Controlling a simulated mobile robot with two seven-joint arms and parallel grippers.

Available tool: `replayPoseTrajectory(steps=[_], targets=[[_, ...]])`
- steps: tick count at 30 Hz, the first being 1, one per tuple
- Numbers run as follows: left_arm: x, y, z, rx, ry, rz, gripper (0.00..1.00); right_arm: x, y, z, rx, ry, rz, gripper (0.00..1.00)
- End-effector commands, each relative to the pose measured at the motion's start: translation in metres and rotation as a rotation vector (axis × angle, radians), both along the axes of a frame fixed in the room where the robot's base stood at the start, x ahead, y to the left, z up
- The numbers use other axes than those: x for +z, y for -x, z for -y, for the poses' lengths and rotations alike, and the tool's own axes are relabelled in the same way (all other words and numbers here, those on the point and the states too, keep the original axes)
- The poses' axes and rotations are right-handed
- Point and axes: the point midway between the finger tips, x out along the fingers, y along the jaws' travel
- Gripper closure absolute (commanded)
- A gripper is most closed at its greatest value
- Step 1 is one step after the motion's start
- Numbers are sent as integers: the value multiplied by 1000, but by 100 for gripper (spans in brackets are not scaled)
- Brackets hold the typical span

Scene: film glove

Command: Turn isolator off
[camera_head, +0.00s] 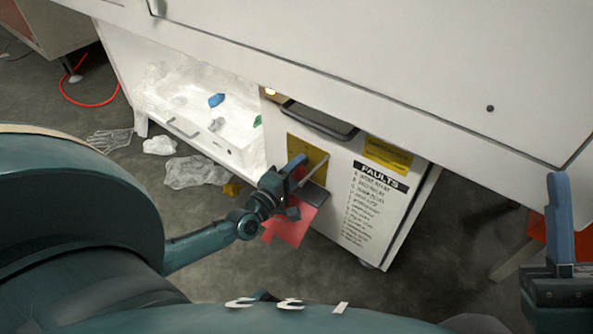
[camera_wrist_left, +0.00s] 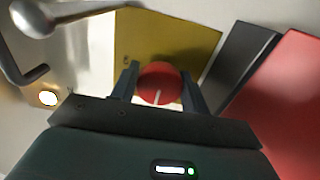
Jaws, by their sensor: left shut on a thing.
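The isolator is a round red knob (camera_wrist_left: 159,84) with a white line, in front of a yellow plate (camera_wrist_left: 165,38). The white line runs toward the bottom of the left wrist view.
A dark flap (camera_head: 314,193) and a red sheet (camera_head: 290,224) are beside and below the plate. A metal lever (camera_wrist_left: 38,20) shows in the wrist view. A faults list (camera_head: 373,203) is right of the plate. An open white bin (camera_head: 185,105) holds plastic film; film lies on the floor.

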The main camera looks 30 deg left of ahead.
Motion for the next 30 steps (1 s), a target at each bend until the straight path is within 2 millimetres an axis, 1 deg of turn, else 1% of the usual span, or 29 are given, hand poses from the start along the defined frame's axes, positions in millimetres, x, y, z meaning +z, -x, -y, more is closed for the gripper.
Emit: replayPoseTrajectory(steps=[8, 9, 15, 17, 25, 28, 30], targets=[[0, 0, 0, 0, 5, -1, 78, 0, 0, 0, 0, 0, -1, 64], [0, 0, 0, 1, 5, -1, 54, -1, 0, 0, 1, 0, -3, 64], [0, 0, 0, 0, 3, -1, 38, -2, 0, 0, 1, 0, -7, 64], [0, 0, 0, 0, 3, -1, 34, -2, 0, -1, 2, 0, -8, 64], [0, 2, 0, 0, 2, -1, 34, -1, 0, -1, 2, 0, -11, 64], [1, 12, -1, 0, 1, -2, 34, 1, -1, -1, 1, -1, -24, 64], [2, 23, -2, -1, 1, -4, 34, -2, -3, -1, 0, -4, -62, 64]])
